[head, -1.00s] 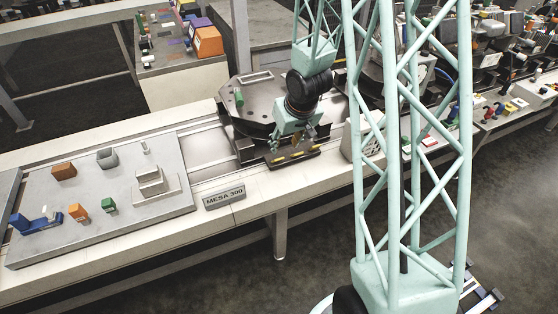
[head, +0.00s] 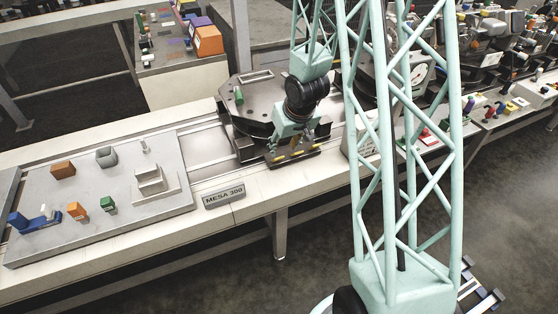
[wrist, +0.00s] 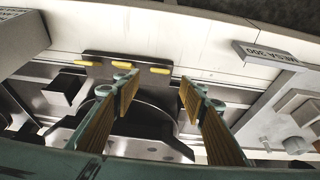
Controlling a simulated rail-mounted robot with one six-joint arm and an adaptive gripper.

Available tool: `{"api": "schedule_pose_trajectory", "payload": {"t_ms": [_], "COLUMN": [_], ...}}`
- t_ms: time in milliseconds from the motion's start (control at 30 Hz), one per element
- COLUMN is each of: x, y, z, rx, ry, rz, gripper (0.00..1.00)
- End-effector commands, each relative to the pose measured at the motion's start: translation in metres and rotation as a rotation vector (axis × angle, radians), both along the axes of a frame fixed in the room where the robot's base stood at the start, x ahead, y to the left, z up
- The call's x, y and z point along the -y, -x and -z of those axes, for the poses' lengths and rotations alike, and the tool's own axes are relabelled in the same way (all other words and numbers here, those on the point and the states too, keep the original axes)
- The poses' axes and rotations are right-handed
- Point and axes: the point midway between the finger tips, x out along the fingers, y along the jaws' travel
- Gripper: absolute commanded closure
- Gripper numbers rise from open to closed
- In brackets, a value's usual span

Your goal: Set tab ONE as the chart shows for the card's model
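The card (head: 224,197) on the conveyor's front edge reads "MESA 300"; it also shows upside down in the wrist view (wrist: 268,54). A dark fixture plate (head: 262,104) sits on the conveyor. On its front bracket (wrist: 135,73) are three yellow-topped tabs: one (wrist: 84,63), a middle one (wrist: 121,65) and one on the right (wrist: 160,70). Which is ONE cannot be read. My gripper (wrist: 160,88) is open and empty. Its fingers hang over the fixture, just behind the bracket in the picture. I cannot make out a readable chart.
A grey tray (head: 110,224) at left holds an orange block (head: 62,170), a green block (head: 107,203), a blue piece (head: 32,222) and a stepped grey block (head: 149,180). A green piece (head: 238,96) stands on the fixture. My column hides part of the conveyor at right.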

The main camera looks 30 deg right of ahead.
Motion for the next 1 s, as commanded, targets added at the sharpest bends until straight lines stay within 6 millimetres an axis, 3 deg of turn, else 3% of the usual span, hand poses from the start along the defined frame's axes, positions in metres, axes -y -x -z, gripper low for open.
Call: {"api": "schedule_pose_trajectory", "payload": {"t_ms": [1000], "x": [0.004], "y": [-0.038], "z": [0.095], "rx": [-0.001], "ry": [0.000], "rz": [0.000], "gripper": [0.61]}}
